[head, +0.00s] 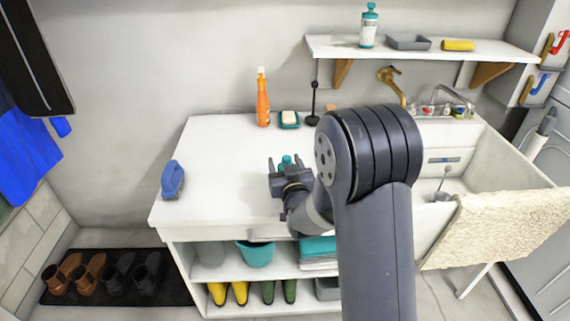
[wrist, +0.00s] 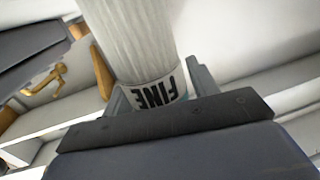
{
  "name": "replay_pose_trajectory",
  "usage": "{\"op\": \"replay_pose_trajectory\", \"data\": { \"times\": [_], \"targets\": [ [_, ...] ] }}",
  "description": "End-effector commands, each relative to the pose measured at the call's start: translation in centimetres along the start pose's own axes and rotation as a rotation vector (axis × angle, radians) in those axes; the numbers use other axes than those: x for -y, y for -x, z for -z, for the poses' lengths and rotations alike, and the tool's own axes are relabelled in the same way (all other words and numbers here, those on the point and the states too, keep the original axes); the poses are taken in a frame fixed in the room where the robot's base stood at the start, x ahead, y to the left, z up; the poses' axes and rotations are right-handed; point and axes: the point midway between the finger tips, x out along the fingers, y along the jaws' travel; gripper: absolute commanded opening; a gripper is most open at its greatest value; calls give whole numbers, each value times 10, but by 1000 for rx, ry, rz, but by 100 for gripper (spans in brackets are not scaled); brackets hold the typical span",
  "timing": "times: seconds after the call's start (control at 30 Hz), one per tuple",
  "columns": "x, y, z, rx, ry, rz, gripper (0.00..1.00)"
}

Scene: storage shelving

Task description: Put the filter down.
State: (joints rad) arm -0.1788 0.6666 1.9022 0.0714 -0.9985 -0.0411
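The filter (wrist: 140,40) is a whitish ribbed cylinder with a white band lettered "FINE" in black. In the wrist view it stands between my gripper's (head: 285,163) two fingers, which flank the band closely on both sides. In the head view my gripper is over the front part of the white countertop (head: 235,145). A small teal part of what it holds shows between the fingers. The filter's white body is hard to make out there, and I cannot tell whether its lower end touches the counter.
The sink (head: 470,165) is right. A wall shelf (head: 430,53) hangs above. The left-middle counter is clear.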

Motion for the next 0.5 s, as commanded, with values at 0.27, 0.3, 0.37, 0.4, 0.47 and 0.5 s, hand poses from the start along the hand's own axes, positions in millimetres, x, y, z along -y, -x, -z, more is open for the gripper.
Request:
{"op": "replay_pose_trajectory", "data": {
  "times": [0.27,0.3,0.37,0.4,0.47,0.5],
  "targets": [
    [0,0,0,0,0,0,66],
    [0,0,0,0,0,0,66],
    [0,0,1,0,0,0,66],
    [0,0,2,0,0,0,66],
    [0,0,4,0,0,0,66],
    [0,3,3,0,0,0,66]
  ]
}}
